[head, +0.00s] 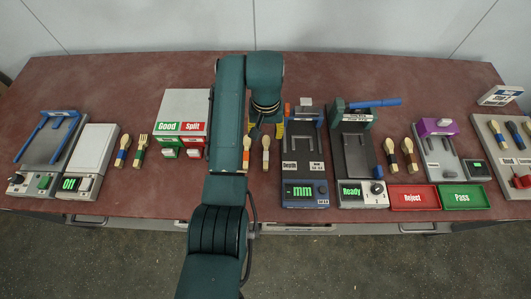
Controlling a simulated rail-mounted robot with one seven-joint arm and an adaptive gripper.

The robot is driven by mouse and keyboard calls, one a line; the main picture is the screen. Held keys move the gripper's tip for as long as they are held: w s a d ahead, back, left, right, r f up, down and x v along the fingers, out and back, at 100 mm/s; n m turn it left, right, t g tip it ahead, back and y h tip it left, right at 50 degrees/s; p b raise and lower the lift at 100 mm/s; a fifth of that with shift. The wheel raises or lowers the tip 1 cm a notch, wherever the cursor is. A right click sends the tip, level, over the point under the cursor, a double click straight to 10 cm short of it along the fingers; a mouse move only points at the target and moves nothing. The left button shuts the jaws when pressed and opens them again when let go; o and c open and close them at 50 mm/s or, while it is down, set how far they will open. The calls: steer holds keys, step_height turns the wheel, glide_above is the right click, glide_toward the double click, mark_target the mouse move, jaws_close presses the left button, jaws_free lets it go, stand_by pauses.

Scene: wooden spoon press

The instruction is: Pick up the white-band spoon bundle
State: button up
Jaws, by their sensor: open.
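A wooden spoon bundle with a pale, whitish band (265,154) lies on the red-brown table, just left of the blue depth device. My gripper (266,130) is above the table at the far end of this bundle, with its yellow fingers spread apart to either side. It is open and holds nothing. My arm and gripper hide part of the area around the bundle's far end. The height of the fingers above the table is hard to tell.
An orange-banded bundle (246,155) lies close on the left, partly behind my arm. The blue depth device (305,188) stands close on the right. A press (357,155), red Reject tray (415,198) and green Pass tray (464,197) are farther right.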

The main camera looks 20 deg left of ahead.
mark_target(266, 150)
step_height(266, 150, down, 12)
steer(key=b, duration=0.3)
steer(key=shift+b, duration=0.4)
steer(key=shift+r, duration=0.1)
steer(key=shift+w, duration=0.1)
jaws_close()
